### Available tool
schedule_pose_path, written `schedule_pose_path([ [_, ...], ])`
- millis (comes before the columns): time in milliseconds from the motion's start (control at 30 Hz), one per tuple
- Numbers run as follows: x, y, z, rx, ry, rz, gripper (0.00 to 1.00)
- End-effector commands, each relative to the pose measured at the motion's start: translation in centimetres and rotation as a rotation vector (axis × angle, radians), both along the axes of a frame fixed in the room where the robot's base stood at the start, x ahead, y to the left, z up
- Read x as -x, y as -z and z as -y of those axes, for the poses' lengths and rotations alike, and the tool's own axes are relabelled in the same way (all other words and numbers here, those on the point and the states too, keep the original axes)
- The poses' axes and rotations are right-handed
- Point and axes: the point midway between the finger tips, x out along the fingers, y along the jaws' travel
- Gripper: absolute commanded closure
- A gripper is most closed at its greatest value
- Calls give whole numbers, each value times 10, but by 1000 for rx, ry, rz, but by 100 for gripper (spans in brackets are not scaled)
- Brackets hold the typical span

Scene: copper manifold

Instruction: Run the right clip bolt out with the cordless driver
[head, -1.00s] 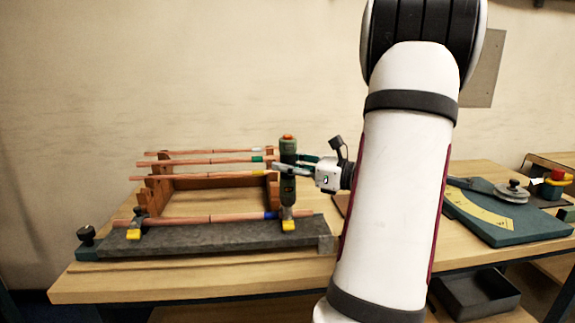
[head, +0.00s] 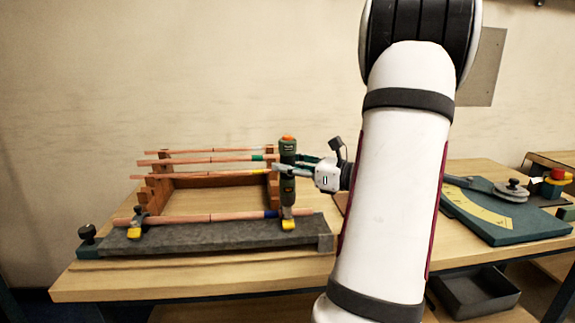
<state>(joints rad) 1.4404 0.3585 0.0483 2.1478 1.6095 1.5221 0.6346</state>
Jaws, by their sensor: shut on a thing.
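My gripper (head: 287,169) is shut on the green cordless driver (head: 288,186), which stands upright with its orange cap on top. The driver's lower end is at the right yellow clip (head: 288,225) on the grey slab (head: 215,237). The right clip bolt is hidden under the driver's tip, and I cannot tell whether the two touch. The left yellow clip (head: 134,233) with its dark bolt (head: 138,211) sits at the slab's other end. A copper pipe (head: 190,219) with a blue band runs along the slab through both clips.
A wooden rack (head: 160,190) behind the slab carries several copper pipes with coloured bands. A black knob (head: 87,234) stands at the slab's left end. A teal bending board (head: 505,228) with a yellow scale lies on the right. Bare table (head: 190,280) shows in front of the slab.

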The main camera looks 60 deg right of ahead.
Motion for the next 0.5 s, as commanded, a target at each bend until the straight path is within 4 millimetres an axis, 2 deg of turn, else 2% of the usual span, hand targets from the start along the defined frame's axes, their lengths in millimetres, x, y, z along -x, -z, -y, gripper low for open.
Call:
schedule_pose_path([
  [500, 0, 3, 0, -1, 1, -3, 100],
])
